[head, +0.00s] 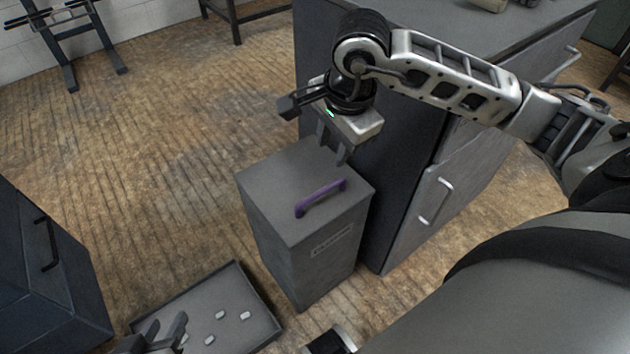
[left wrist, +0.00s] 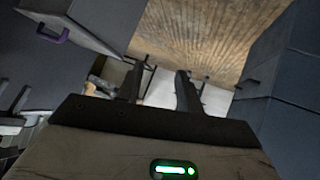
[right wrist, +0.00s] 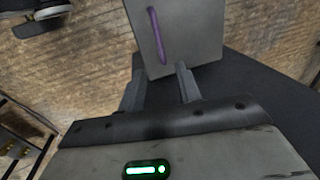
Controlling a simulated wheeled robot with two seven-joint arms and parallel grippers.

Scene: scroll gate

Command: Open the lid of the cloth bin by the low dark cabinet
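The grey cloth bin (head: 305,250) stands on the floor, with its flat lid (head: 275,190) down and a purple handle (head: 320,198) on top. A label too blurred to read is on its front. My right gripper (head: 335,150) is open and empty above the lid's far edge, apart from the handle. In the right wrist view the handle (right wrist: 158,35) lies beyond the fingertips. My left gripper (head: 172,338) is low at the bottom left, over the tray's near edge, open and empty. The left wrist view shows the handle (left wrist: 55,25) at upper left.
A low dark cabinet (head: 50,275) with a black handle stands at left. A larger grey cabinet (head: 345,60) with light handles stands close beside the bin at right. A shallow tray (head: 262,290) with several small pale pieces lies left of the bin.

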